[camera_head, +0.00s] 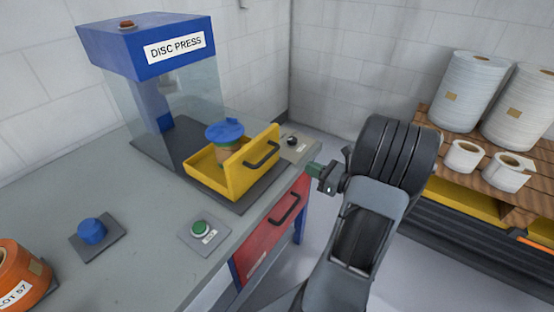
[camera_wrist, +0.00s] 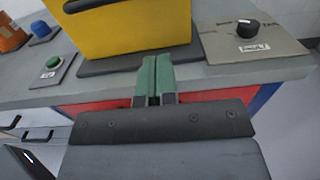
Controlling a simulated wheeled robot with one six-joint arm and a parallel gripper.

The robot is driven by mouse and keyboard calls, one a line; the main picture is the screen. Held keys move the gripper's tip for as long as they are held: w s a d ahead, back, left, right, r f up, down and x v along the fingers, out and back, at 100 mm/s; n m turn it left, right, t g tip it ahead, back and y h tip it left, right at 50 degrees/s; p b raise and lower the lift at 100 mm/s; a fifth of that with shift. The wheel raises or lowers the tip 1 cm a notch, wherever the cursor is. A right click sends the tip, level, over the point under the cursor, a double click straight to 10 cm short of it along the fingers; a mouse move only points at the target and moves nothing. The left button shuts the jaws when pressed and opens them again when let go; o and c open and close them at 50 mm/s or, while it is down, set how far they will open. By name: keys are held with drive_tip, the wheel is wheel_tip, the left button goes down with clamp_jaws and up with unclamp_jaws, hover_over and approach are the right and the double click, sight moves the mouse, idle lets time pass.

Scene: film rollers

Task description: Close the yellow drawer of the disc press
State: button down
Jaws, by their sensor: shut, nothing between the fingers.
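The blue disc press (camera_head: 150,50) stands on the grey bench with clear side panels. Its yellow drawer (camera_head: 252,163) is pulled out toward the bench's front edge, with a black handle on its front panel. A round thing with a blue lid (camera_head: 225,131) sits in the drawer. In the wrist view the yellow drawer front (camera_wrist: 130,28) fills the top middle. My gripper (camera_head: 313,169) is to the right of the drawer, apart from it, off the bench's front edge. In the wrist view its green fingers (camera_wrist: 154,76) are together and empty, below the drawer front.
A black knob (camera_head: 292,141) on a plate and a green button (camera_head: 200,229) are on the bench. A blue knob (camera_head: 91,231) and an orange roll (camera_head: 20,275) are at left. A red drawer (camera_head: 270,238) is under the bench. White rolls (camera_head: 470,90) stand on a pallet at right.

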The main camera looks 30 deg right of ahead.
drive_tip(key=x, duration=1.3)
drive_tip(key=shift+w, duration=0.15)
